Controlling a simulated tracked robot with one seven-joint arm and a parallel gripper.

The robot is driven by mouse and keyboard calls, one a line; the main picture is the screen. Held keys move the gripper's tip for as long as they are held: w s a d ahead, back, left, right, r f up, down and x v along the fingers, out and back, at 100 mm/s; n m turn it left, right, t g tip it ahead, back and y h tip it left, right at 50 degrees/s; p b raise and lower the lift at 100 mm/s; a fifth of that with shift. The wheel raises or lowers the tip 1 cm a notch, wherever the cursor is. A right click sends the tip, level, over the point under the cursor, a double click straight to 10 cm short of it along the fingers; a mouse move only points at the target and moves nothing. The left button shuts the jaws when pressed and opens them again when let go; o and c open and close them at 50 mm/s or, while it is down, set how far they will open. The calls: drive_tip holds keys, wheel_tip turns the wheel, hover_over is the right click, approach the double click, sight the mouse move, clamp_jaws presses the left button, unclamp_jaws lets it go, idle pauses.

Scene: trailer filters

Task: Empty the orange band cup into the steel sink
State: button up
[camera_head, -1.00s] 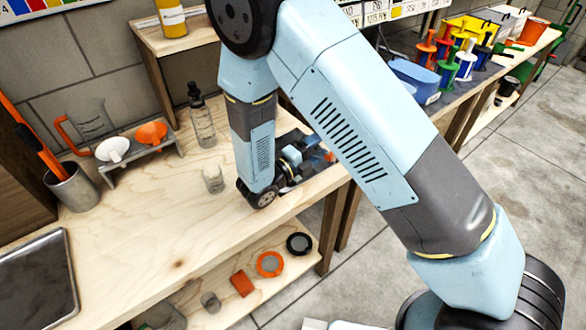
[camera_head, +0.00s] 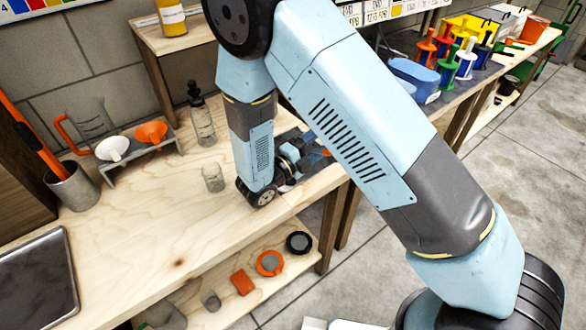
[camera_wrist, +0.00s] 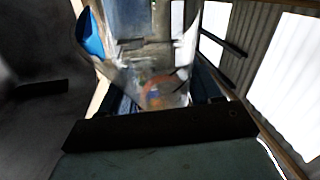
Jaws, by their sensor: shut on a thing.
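In the wrist view a clear, see-through cup (camera_wrist: 135,75) with a blurred orange patch shows at my gripper (camera_wrist: 160,98). My gripper is shut on this cup, which I take for the orange band cup. The cup's contents and exact tilt are hard to tell. In the head view my arm hides most of the gripper and cup. A grey steel basin or tray (camera_head: 38,285), likely the steel sink, lies at the lower left of the wooden bench, well away from my wrist.
A small clear cup (camera_head: 212,177) and a dropper bottle (camera_head: 201,120) stand left of my forearm. A funnel rack (camera_head: 142,163), a jug (camera_head: 88,125) and a metal beaker (camera_head: 70,186) stand further left. The bench front (camera_head: 150,235) is clear.

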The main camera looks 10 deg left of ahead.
drive_tip(key=shift+w+a+r+n+t+p, duration=0.1)
drive_tip(key=shift+a+r+n+t+p, duration=0.3)
drive_tip(key=shift+n, duration=0.4)
drive_tip(key=shift+w+a+r+n+t+p, duration=0.1)
drive_tip(key=shift+a+r+n+t+p, duration=0.1)
drive_tip(key=shift+r+n+t, duration=0.45)
idle(0.7)
drive_tip(key=shift+a+r+n+t+p, duration=0.15)
drive_tip(key=shift+a+r+n, duration=0.1)
drive_tip(key=shift+r+n, duration=0.3)
drive_tip(key=shift+a+r+n+t+p, duration=0.1)
drive_tip(key=shift+a+r+n+p, duration=0.1)
drive_tip(key=shift+r+n, duration=0.3)
idle(0.3)
drive_tip(key=shift+w+a+r+n+t+y, duration=0.15)
drive_tip(key=shift+a+n+t+y, duration=0.15)
drive_tip(key=shift+n, duration=0.35)
drive_tip(key=shift+w+a+r+n+t+y, duration=0.1)
drive_tip(key=shift+a+n+t+y, duration=0.15)
drive_tip(key=shift+n, duration=0.4)
drive_tip(key=shift+s+g, duration=0.1)
drive_tip(key=shift+g, duration=0.15)
idle(0.8)
